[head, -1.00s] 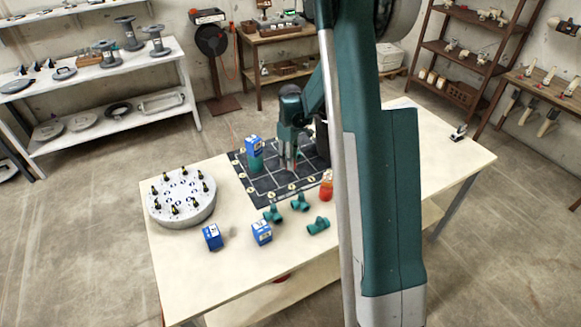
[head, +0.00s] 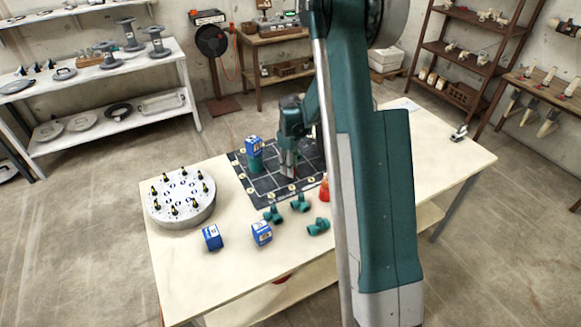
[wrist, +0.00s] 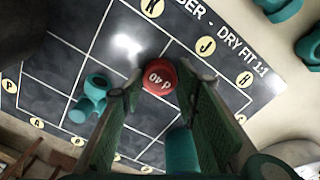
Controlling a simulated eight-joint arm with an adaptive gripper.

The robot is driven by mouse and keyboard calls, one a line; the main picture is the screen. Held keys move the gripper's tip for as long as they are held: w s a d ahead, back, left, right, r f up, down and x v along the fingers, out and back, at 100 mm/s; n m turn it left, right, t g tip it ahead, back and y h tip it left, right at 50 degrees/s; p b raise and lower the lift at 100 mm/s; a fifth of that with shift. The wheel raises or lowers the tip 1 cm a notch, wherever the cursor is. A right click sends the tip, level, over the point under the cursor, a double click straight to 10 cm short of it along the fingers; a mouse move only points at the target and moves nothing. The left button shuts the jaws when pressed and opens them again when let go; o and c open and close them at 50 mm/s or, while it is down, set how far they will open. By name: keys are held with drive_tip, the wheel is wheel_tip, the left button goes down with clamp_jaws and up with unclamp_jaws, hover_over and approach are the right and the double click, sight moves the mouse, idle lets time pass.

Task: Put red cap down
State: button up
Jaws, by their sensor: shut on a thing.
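The red cap (wrist: 160,77), marked 40, sits between my fingertips in the wrist view. My gripper (wrist: 161,90) is shut on it, over the black gridded mat (wrist: 55,68). In the head view my gripper (head: 288,174) points down at the mat (head: 258,187), and the cap is mostly hidden. I cannot tell whether the cap touches the mat. A teal fitting (wrist: 93,92) stands left of the cap in the wrist view. A teal part (wrist: 182,152) shows between my fingers, nearer the camera.
A grey studded disc (head: 181,197) is at the table's left. Two blue boxes (head: 212,237) (head: 261,233) and several teal fittings (head: 300,203) lie in front. An orange-red container (head: 324,190) is partly hidden by my arm.

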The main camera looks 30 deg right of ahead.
drive_tip(key=shift+f, duration=0.2)
drive_tip(key=o, duration=0.7)
drive_tip(key=shift+o, duration=0.2)
drive_tip(key=shift+r, duration=0.15)
wheel_tip(320, 180, up, 12)
drive_tip(key=p, duration=0.1)
idle(0.6)
drive_tip(key=shift+r, duration=0.15)
